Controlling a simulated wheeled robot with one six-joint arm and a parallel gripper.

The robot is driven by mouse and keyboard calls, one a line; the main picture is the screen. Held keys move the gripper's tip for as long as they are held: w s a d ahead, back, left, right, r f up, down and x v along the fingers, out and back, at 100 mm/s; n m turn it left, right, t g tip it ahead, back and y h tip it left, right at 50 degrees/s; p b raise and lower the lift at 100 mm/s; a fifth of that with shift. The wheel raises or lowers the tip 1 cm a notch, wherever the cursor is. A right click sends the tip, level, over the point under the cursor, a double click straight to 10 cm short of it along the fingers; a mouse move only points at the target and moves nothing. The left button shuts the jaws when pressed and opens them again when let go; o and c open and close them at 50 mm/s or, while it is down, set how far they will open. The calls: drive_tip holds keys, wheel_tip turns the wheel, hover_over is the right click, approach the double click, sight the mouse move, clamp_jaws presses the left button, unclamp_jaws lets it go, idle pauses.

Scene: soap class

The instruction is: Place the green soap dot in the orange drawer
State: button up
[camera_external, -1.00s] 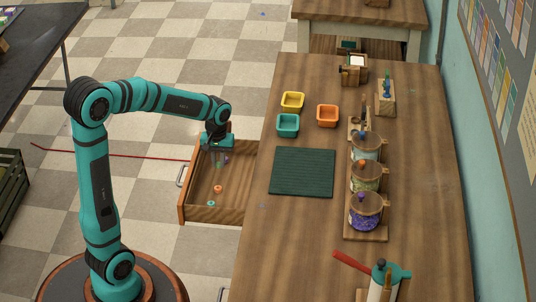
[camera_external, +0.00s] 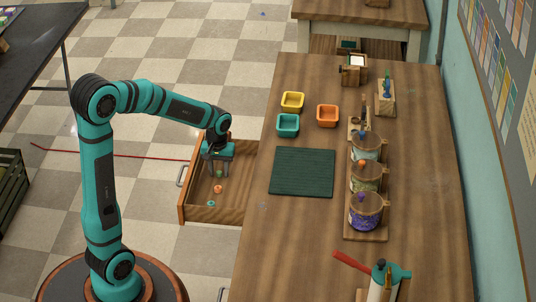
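The wooden drawer (camera_external: 235,214) is pulled out from the left side of the table, its wood orange-brown. My gripper (camera_external: 218,172) points down inside the drawer's far half, its two fingers apart. A small green dot (camera_external: 219,174) shows between and just below the fingertips; I cannot tell whether it touches them or lies on the drawer floor. An orange ring-like piece (camera_external: 218,189) and a teal one (camera_external: 211,203) lie nearer in the drawer. The far part of the drawer is hidden behind my gripper.
Yellow (camera_external: 292,101), teal (camera_external: 288,125) and orange (camera_external: 327,115) small trays stand on the table. A dark green mat (camera_external: 302,172) lies bare beside the drawer. Lidded jars (camera_external: 366,212) stand in a row to its right.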

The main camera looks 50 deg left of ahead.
drive_tip(key=shift+r, duration=0.1)
wheel_tip(320, 180, up, 12)
idle(0.6)
wheel_tip(320, 180, up, 16)
drive_tip(key=m+t, duration=0.5)
drive_tip(key=t, duration=0.5)
hover_over(219, 172)
drive_tip(key=s+d, duration=0.5)
drive_tip(key=s, duration=0.2)
drive_tip(key=s+d+r+m+t, duration=0.3)
drive_tip(key=s+r+t, duration=0.4)
drive_tip(key=s+r, duration=0.5)
drive_tip(key=shift+s+r+m, duration=0.3)
drive_tip(key=shift+s+m, duration=0.05)
drive_tip(key=shift+m, duration=0.15)
drive_tip(key=shift+o, duration=0.2)
